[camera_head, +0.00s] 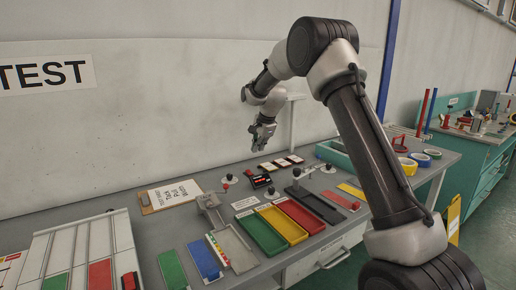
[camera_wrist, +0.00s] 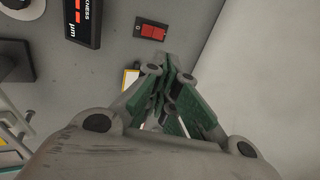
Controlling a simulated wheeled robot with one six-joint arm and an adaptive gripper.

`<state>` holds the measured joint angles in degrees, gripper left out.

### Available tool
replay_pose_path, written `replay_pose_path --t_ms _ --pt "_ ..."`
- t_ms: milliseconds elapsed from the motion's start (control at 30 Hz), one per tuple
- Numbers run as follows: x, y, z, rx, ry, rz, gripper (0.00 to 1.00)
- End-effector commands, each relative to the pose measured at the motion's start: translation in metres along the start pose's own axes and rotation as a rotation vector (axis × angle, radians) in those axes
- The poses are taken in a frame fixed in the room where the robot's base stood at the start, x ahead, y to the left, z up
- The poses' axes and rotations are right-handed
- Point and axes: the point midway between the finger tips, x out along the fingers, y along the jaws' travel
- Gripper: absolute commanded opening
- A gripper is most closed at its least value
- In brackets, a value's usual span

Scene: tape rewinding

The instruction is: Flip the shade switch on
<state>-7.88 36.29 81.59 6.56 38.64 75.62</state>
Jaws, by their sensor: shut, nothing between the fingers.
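A red rocker switch (camera_wrist: 152,31) sits on the grey surface at the top of the wrist view, with a small white mark on its left side. Which way it is tilted is hard to tell. My gripper (camera_wrist: 167,68) is shut and empty, its green-padded fingers pointing toward the switch, just below it in the picture. In the head view my gripper (camera_head: 262,137) hangs in the air above the back of the bench. A small black display (camera_head: 261,180) with red digits stands below it; the same display (camera_wrist: 82,22) is left of the switch in the wrist view.
Labelled cards (camera_head: 280,162) lie at the back of the bench beneath my gripper. A thin pale post (camera_head: 293,122) rises close to its right. Green, yellow and red trays (camera_head: 283,224) stand in front.

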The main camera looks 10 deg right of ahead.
Motion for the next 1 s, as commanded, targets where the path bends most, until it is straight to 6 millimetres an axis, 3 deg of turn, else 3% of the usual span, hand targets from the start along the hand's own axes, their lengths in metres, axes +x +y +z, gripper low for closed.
replay_pose_path --t_ms 300,500,1000 --pt "0.070 0.001 0.000 -0.001 -0.001 0.003 0.00" --pt "0.097 0.001 0.000 -0.001 0.000 0.001 0.00" --pt "0.107 0.000 0.000 0.000 0.000 0.000 0.00"
